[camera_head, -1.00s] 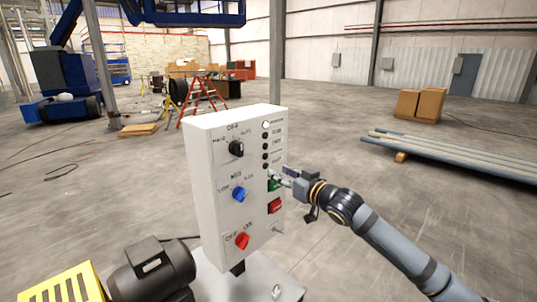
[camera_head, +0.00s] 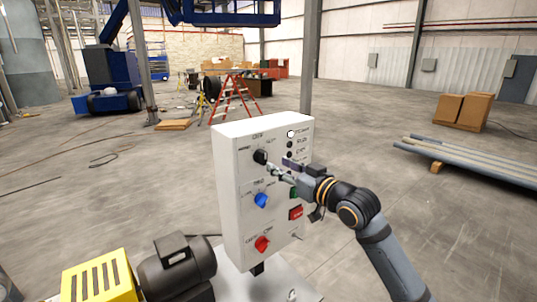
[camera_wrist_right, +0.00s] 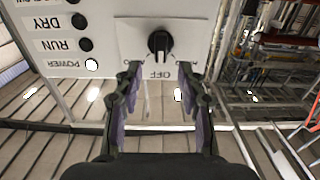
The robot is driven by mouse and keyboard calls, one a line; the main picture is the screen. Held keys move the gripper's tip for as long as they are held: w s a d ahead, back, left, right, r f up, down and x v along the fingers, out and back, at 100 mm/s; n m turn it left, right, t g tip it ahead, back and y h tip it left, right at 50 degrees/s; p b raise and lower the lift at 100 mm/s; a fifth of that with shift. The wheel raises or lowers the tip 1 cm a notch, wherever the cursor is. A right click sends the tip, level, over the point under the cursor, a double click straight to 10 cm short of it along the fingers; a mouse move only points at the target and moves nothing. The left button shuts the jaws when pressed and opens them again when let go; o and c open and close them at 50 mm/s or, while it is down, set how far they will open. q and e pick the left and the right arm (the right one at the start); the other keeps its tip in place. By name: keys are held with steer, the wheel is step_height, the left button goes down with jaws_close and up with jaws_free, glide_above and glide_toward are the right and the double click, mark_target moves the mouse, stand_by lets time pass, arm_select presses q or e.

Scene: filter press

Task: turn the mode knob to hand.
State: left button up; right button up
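The mode knob is the black knob (camera_head: 260,157) at the top left of the white control box's front, under the word OFF. In the right wrist view the black knob (camera_wrist_right: 159,43) sits on a white plate, its pointer toward the OFF label. My right gripper (camera_head: 276,169) is in front of the panel, close to the knob. In the right wrist view its two fingers (camera_wrist_right: 157,75) are spread, one to each side below the knob, with nothing between them. Whether a finger touches the panel cannot be told. My left gripper is not in view.
The white control box (camera_head: 232,200) also carries a blue knob (camera_head: 261,200), a red knob (camera_head: 262,244), a red button (camera_head: 296,213) and several lamps. A dark motor (camera_head: 177,268) and yellow guard (camera_head: 100,277) stand at its left. Open floor lies around.

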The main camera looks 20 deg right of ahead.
mark_target(265, 158)
steer(key=p+x, duration=0.2)
steer(key=x, duration=0.3)
steer(key=shift+r, duration=0.1)
steer(key=shift+w+a, duration=0.25)
steer(key=shift+w, duration=0.2)
steer(key=shift+c, duration=0.4)
jaws_close()
